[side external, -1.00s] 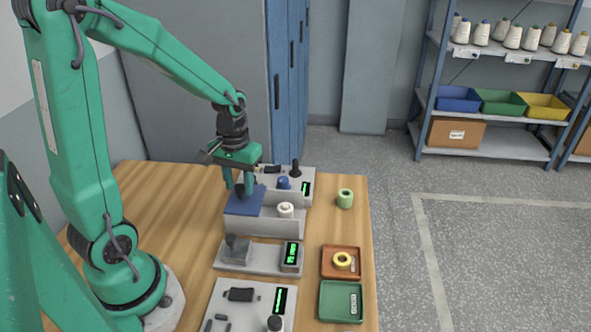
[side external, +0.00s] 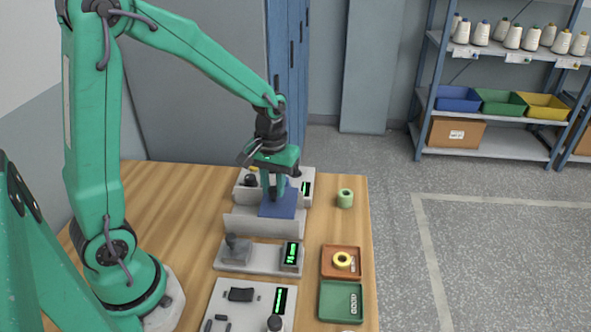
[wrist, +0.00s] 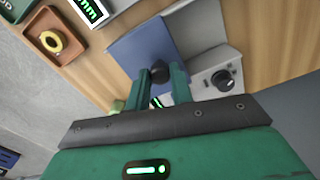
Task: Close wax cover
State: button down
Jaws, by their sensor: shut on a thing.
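The wax cover is a flat blue plate (side external: 283,208) on the grey machine (side external: 246,221) at the back of the bench. It lies over the right part of the machine's front. My gripper (side external: 273,189) is above it, its fingers pointing down and shut on the cover's dark knob. In the wrist view, the two green fingers of my gripper (wrist: 161,83) stand either side of the black knob (wrist: 158,63) on the blue cover (wrist: 133,48). The white spool in the machine is hidden now.
A green bobbin (side external: 345,198) stands on the table right of the machine. In front are a grey device with a display (side external: 262,262), an orange tray (side external: 328,272) with a yellow ring, and a green tray (side external: 340,312).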

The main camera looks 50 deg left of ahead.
aim_at(282, 201)
jog(key=shift+w+d, duration=0.7)
jog(key=shift+w, duration=0.1)
jog(key=c, duration=1.2)
grip_release()
jog(key=shift+c, duration=0.2)
jog(key=shift+o, duration=0.2)
jog(key=shift+r, duration=0.1)
notch_tip(282, 201, up, 8)
jog(key=shift+s, duration=0.1)
